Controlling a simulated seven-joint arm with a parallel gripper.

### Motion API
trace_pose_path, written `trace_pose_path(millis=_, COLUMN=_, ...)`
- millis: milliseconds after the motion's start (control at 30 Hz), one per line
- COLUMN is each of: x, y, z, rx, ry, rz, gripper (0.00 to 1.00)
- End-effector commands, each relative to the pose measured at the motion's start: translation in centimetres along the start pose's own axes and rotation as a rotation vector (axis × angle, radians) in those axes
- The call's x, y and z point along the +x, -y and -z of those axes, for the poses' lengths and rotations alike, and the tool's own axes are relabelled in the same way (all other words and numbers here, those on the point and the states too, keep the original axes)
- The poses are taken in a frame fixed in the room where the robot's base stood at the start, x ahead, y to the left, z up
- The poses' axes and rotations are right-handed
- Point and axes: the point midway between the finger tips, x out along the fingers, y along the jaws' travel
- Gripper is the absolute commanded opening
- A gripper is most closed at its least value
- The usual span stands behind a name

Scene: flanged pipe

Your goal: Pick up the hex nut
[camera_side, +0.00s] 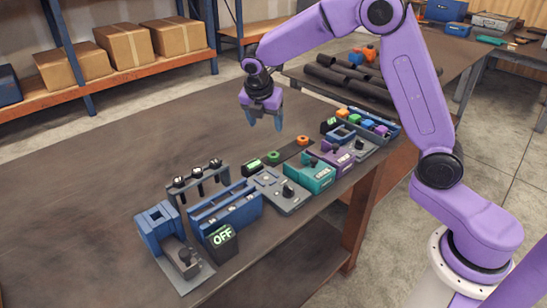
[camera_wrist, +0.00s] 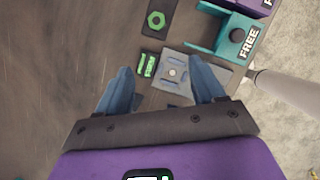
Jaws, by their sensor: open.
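A green hex nut (camera_wrist: 155,20) lies on a dark pad near the top of the wrist view. In the side view a green ring-like part (camera_side: 273,158), which seems to be the same nut, lies on the dark strip on the bench. My gripper (camera_side: 264,122) is open and empty, well above the bench, fingers pointing down. In the wrist view its two blue fingers (camera_wrist: 159,70) are spread, with the nut beyond their tips. An orange ring-like part (camera_side: 302,140) lies farther along the strip; its exact shape is too small to tell.
A grey fixture plate (camera_wrist: 172,72) and a small green-lit display (camera_wrist: 147,65) lie below the fingers. Teal (camera_side: 310,173) and purple (camera_side: 333,157) fixtures stand beside the strip. A blue rail fixture (camera_side: 225,208) and an OFF display (camera_side: 221,239) stand nearer. The bench's left side is clear.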

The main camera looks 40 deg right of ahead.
Motion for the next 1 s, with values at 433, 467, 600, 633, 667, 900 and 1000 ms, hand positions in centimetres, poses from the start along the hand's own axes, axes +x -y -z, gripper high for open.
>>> trace_pose_path(millis=433, x=5.2, y=-0.5, z=-1.3, rx=-0.044, ry=0.016, rz=0.017, gripper=0.68)
trace_pose_path(millis=467, x=5.8, y=-0.5, z=-1.3, rx=-0.044, ry=0.016, rz=0.016, gripper=0.68)
trace_pose_path(millis=600, x=8.4, y=-0.4, z=-1.3, rx=-0.044, ry=0.015, rz=0.015, gripper=0.68)
trace_pose_path(millis=633, x=9.0, y=-0.4, z=-1.4, rx=-0.044, ry=0.015, rz=0.015, gripper=0.68)
trace_pose_path(millis=667, x=9.5, y=-0.4, z=-1.4, rx=-0.043, ry=0.015, rz=0.016, gripper=0.68)
trace_pose_path(millis=900, x=12.6, y=-0.4, z=-1.4, rx=-0.042, ry=0.016, rz=0.013, gripper=0.68)
trace_pose_path(millis=1000, x=13.1, y=-0.5, z=-1.4, rx=-0.042, ry=0.016, rz=0.011, gripper=0.68)
